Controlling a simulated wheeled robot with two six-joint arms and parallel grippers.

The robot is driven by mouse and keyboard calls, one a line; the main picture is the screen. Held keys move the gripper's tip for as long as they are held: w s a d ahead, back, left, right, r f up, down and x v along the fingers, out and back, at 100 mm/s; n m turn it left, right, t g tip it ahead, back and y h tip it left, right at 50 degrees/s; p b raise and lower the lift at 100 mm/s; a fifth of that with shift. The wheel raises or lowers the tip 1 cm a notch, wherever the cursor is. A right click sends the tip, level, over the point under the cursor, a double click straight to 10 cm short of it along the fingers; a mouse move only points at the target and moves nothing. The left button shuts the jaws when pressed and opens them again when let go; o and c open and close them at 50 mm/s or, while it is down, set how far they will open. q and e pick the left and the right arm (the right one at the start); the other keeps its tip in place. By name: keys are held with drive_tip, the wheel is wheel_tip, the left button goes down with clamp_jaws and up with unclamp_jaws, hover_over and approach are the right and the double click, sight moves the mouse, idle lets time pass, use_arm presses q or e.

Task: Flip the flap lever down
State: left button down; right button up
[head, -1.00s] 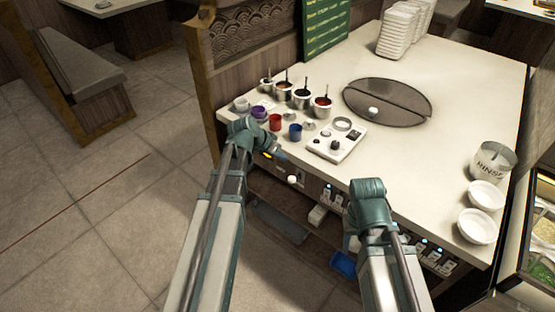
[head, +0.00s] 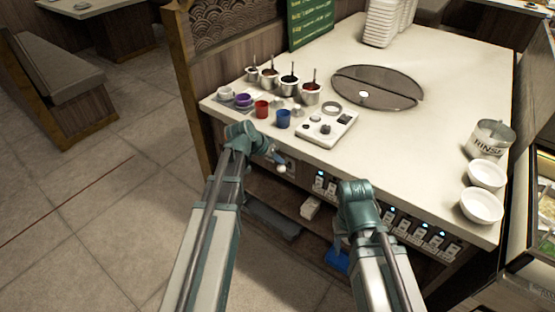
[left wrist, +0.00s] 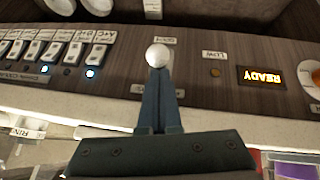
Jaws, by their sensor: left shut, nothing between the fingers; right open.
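The lever's white ball knob (head: 281,168) stands out from the front panel below the counter edge. In the left wrist view the knob (left wrist: 158,55) is just beyond the fingertips, and the fingers hide its stem. My left gripper (head: 274,159) is shut and empty. In the left wrist view its fingers (left wrist: 158,75) reach the knob's near edge; I cannot tell whether they touch. My right gripper (head: 341,228) is open, low in front of the shelf, its fingers mostly hidden by the wrist.
A lit READY display (left wrist: 263,77) and a LOW label (left wrist: 214,56) sit beside the knob on the panel. A row of white switches (left wrist: 50,48) with blue lights lies left of it. Cups (head: 283,119) and a control box (head: 327,127) stand on the counter above.

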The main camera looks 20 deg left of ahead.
use_arm(q)
wheel_tip(320, 180, down, 8)
drive_tip(key=s+a+t+h+b, duration=0.1)
drive_tip(key=s+t+b, duration=0.1)
drive_tip(key=b, duration=1)
drive_tip(key=shift+s+t, duration=0.4)
drive_tip(key=shift+r, duration=0.1)
